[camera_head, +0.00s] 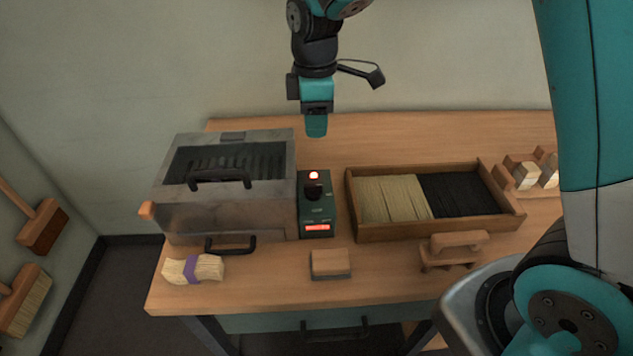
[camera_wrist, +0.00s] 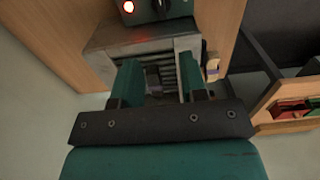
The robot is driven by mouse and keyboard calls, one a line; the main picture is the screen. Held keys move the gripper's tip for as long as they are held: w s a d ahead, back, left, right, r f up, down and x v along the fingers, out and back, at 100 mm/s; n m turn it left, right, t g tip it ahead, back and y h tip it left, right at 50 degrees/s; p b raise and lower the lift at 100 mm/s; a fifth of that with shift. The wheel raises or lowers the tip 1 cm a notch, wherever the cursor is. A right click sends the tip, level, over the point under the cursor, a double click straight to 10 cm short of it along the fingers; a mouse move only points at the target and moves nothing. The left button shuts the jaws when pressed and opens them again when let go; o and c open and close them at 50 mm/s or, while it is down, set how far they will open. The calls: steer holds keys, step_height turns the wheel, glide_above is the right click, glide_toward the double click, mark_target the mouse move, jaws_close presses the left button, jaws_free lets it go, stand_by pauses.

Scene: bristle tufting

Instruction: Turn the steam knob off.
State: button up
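A dark green control box (camera_head: 316,212) stands on the bench against the right side of the grey metal steam box (camera_head: 190,213). It has a lit red lamp (camera_head: 314,175), a black knob (camera_head: 313,191) below the lamp and a glowing red display (camera_head: 317,227) at its front. The knob's pointer direction is too small to read. In the wrist view the lamp (camera_wrist: 128,6) and the knob (camera_wrist: 160,6) show at the top edge, partly cut off. My gripper (camera_head: 316,131) hangs above and behind the control box, apart from it. In the wrist view its fingers (camera_wrist: 158,75) are spread and empty.
A wooden tray (camera_head: 365,233) with pale and black bristles stands right of the control box. A wooden block (camera_head: 331,263), a purple-banded bristle bundle (camera_head: 190,268) and a wooden handle piece (camera_head: 455,247) lie along the front edge. The steam box lid has a raised handle (camera_head: 219,177).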

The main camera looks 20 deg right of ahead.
mark_target(316, 185)
step_height(316, 185, down, 17)
steer(key=shift+r+p, duration=0.2)
steer(key=shift+p, duration=0.6)
steer(key=shift+s, duration=0.1)
jaws_close()
